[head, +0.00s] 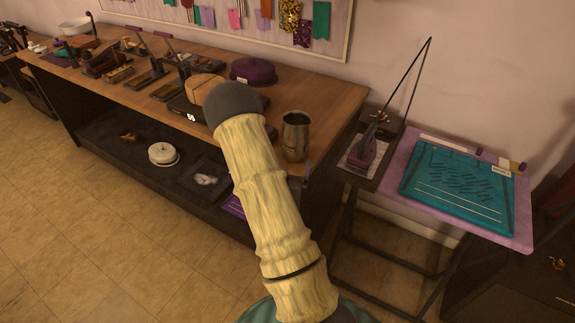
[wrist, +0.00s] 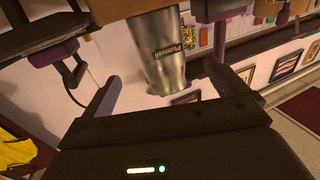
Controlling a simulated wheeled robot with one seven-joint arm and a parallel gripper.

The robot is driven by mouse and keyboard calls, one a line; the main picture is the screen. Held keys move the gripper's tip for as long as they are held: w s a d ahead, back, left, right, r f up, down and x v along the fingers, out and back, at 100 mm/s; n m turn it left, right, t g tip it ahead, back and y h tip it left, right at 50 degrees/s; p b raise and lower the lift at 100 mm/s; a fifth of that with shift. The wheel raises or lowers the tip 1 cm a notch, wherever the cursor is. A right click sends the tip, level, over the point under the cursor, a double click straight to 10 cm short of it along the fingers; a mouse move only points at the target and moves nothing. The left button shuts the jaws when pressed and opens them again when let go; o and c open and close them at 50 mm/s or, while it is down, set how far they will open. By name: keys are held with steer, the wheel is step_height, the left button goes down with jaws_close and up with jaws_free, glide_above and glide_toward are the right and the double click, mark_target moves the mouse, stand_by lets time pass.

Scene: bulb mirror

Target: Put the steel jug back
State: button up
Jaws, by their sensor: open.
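The steel jug (head: 296,137) stands upright near the right end of the long wooden bench (head: 340,92) in the head view, just right of my arm. In the wrist view, which looks tilted over, the jug (wrist: 165,52) shows with a dark label on its side. My gripper (wrist: 163,76) is open, with one finger on each side of the jug in that picture. I see gaps between the fingers and the jug, and cannot tell how far it lies beyond them.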

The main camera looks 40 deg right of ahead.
steer(key=shift+w, duration=0.1)
steer(key=w+a+r+n+g+y, duration=0.1)
steer(key=a+n+g+y, duration=0.25)
steer(key=a+y, duration=1)
steer(key=s+a+r+n+g, duration=0.2)
steer(key=s+a+n, duration=0.1)
steer(key=s+a, duration=0.2)
steer(key=s+a+r+n+g, duration=0.2)
steer(key=s+a+n+g, duration=0.1)
steer(key=s+a, duration=0.3)
steer(key=s, duration=0.2)
steer(key=shift+s+r, duration=0.3)
steer(key=shift+r, duration=0.05)
